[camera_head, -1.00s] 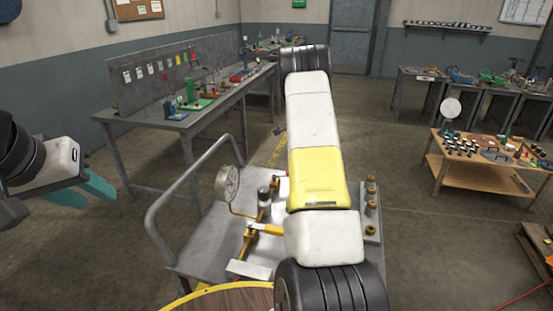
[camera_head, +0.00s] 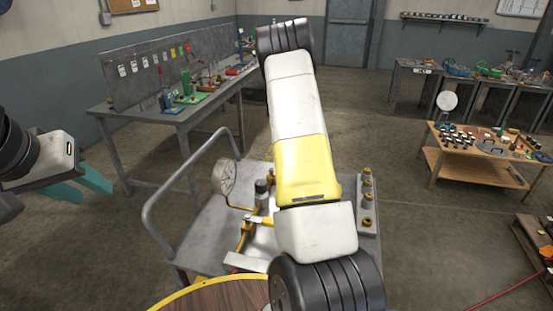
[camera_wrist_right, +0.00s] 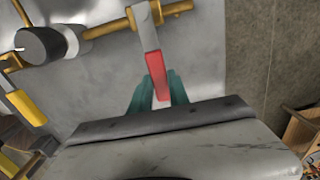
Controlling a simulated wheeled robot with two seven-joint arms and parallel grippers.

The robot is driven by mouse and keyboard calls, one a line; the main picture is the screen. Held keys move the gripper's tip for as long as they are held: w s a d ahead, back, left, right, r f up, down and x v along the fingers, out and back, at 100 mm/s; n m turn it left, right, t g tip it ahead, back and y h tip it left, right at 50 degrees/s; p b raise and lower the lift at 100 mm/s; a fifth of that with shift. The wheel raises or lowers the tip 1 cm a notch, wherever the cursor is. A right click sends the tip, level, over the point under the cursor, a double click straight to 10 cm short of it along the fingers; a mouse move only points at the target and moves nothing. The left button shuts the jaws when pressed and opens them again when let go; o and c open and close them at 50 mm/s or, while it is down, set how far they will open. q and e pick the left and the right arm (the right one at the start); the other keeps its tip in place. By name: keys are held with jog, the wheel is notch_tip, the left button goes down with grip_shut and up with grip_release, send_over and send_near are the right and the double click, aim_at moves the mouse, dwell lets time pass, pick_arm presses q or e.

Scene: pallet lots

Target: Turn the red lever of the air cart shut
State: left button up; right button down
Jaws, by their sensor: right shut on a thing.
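The air cart (camera_head: 205,235) is a grey trolley with a bent tube handle, a round gauge (camera_head: 223,177) and brass pipework (camera_head: 246,232). In the right wrist view the red lever (camera_wrist_right: 157,76) hangs from a grey shank on the brass pipe (camera_wrist_right: 108,24) and lies roughly across it. My right gripper (camera_wrist_right: 160,90) is shut on the red lever, a teal finger on each side. My right arm hides this gripper and the lever in the head view. My left gripper (camera_head: 92,188) is open and empty at the left, apart from the cart.
A round wooden top with a yellow rim (camera_head: 175,300) is at the bottom. A grey workbench (camera_head: 150,108) stands behind the cart at left. A wooden table (camera_head: 440,165) with small parts is at right. Open floor (camera_head: 400,215) lies between cart and table.

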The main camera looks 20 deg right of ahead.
jog(key=shift+a, duration=0.1)
jog(key=c, duration=1.2)
grip_release()
jog(key=shift+c, duration=0.2)
notch_tip(320, 180, up, 8)
jog(key=shift+f, duration=0.2)
jog(key=shift+r, duration=0.15)
